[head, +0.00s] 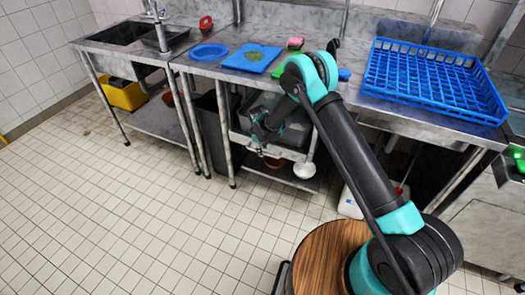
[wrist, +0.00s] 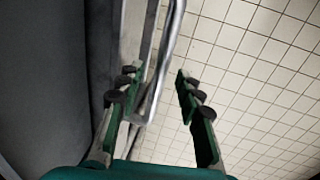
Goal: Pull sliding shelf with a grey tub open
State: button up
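The grey tub (head: 296,135) sits on the metal sliding shelf (head: 285,153) under the counter, partly hidden by my arm in the head view. A dark grey wall, seemingly the tub's side (wrist: 42,75), fills the left of the wrist view. My gripper (head: 262,130) is at the front of the shelf. In the wrist view my gripper (wrist: 158,76) is open, its two green fingers apart. A bent metal bar (wrist: 165,60), seemingly the shelf's handle, runs between them, closer to the left finger. I cannot tell whether that finger touches it.
The steel counter above holds a blue rack (head: 430,78), a blue cutting board (head: 252,58) and a blue plate (head: 208,51). A lower shelf holds a white bowl (head: 304,170). A yellow bin (head: 125,95) stands under the sink. The tiled floor (head: 150,210) in front is clear.

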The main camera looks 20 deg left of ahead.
jog(key=shift+w+f, duration=0.1)
jog(key=shift+f, duration=0.35)
grip_shut()
